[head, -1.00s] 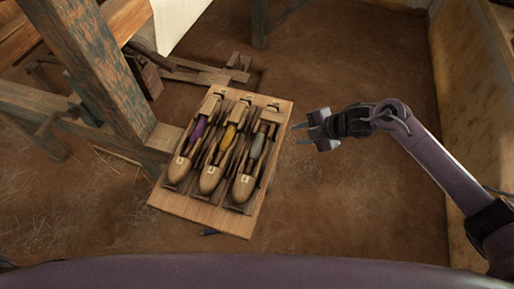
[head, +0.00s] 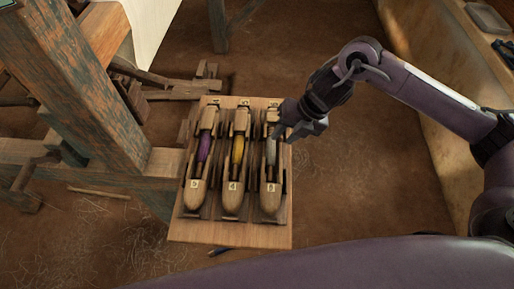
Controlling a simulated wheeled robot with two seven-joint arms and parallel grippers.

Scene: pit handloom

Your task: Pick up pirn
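Three wooden shuttles lie side by side on a wooden board (head: 262,236). Each holds a wound pirn: a purple pirn (head: 205,148) on the left, a yellow pirn (head: 238,150) in the middle and a grey pirn (head: 271,152) on the right. My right gripper (head: 283,134) is at the upper right of the board, over or beside the right shuttle's upper part. Its fingers point down and left; their gap does not show clearly, and I cannot tell whether they touch the shuttle. My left gripper is not in view.
A worn wooden loom post (head: 85,85) and beam stand left of the board. White cloth (head: 150,30) hangs at the top. A low wall ledge (head: 430,70) runs along the right, with a tray (head: 488,18) on it. A small dark item (head: 221,251) lies below the board. Bare earth floor surrounds the board.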

